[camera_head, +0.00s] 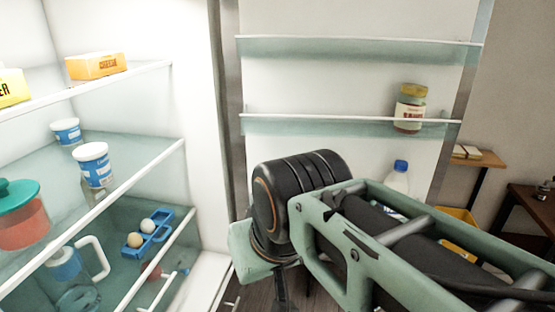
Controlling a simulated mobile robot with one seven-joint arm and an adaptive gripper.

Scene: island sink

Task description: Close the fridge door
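The fridge door (330,82) stands open, with its white inner side and two clear shelves facing me in the middle and right. The open fridge body (185,60) fills the left, with its lit shelves exposed. A dark gap runs down between the body and the door on the hinge side. My green and black arm reaches in from the lower right and covers the lower part of the door. I cannot make out my gripper's fingers. Whether the arm touches the door cannot be told.
A jar (410,108) and a blue-capped bottle (397,178) stand on the door. The fridge shelves hold a cheese box (96,65), tubs, a pitcher (80,275) and an egg tray (150,233). Wooden furniture (480,160) stands beyond the door at the right.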

